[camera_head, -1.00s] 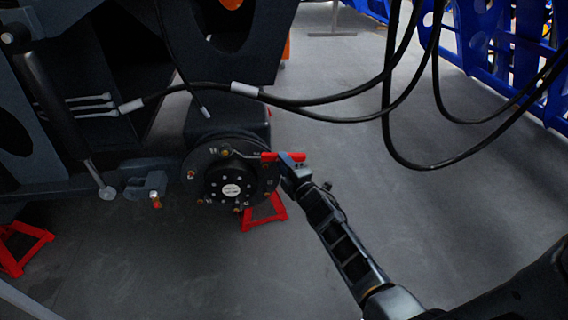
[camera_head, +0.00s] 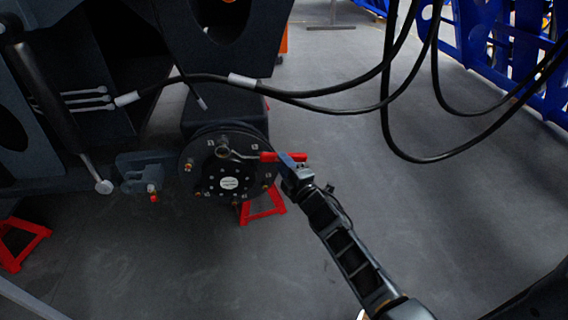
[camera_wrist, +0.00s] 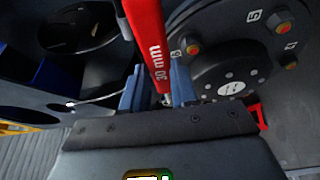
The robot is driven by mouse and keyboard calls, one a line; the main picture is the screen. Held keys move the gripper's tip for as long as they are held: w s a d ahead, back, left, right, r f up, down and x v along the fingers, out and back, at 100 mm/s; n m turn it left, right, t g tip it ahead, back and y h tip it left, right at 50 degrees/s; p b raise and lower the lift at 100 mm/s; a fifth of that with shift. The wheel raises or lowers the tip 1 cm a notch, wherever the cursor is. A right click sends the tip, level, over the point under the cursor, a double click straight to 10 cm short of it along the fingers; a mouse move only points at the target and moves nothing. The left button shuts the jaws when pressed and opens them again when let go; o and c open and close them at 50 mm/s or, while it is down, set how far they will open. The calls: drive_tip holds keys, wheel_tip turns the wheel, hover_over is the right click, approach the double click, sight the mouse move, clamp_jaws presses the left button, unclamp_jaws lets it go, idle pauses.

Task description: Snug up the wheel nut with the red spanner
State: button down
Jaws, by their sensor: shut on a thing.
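The red spanner (camera_head: 283,157) has a red handle and a grey shank reaching left across the face of the dark round wheel hub (camera_head: 187,178). Its head (camera_head: 222,151) is at the hub's upper nut position; the nut there is hidden or too small to make out, so I cannot tell whether it is fully seated. My gripper (camera_head: 293,170) is shut on the red handle, to the right of the hub. In the wrist view the handle, marked "30 mm" (camera_wrist: 157,50), runs up out of the picture from between my blue fingers (camera_wrist: 157,88). Other orange nuts (camera_wrist: 193,47) show beside it.
A red stand (camera_head: 262,212) is below the hub, and another (camera_head: 22,245) is at the far left. Black hoses (camera_head: 330,108) hang across the upper part. The dark chassis (camera_head: 100,40) fills the left. Floor at the right is open.

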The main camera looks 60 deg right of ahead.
drive_tip(key=s+a+b, duration=0.3)
drive_tip(key=s+a, duration=0.2)
drive_tip(key=a, duration=0.1)
drive_tip(key=shift+a, duration=0.15)
drive_tip(key=shift+w, duration=0.1)
idle(1.4)
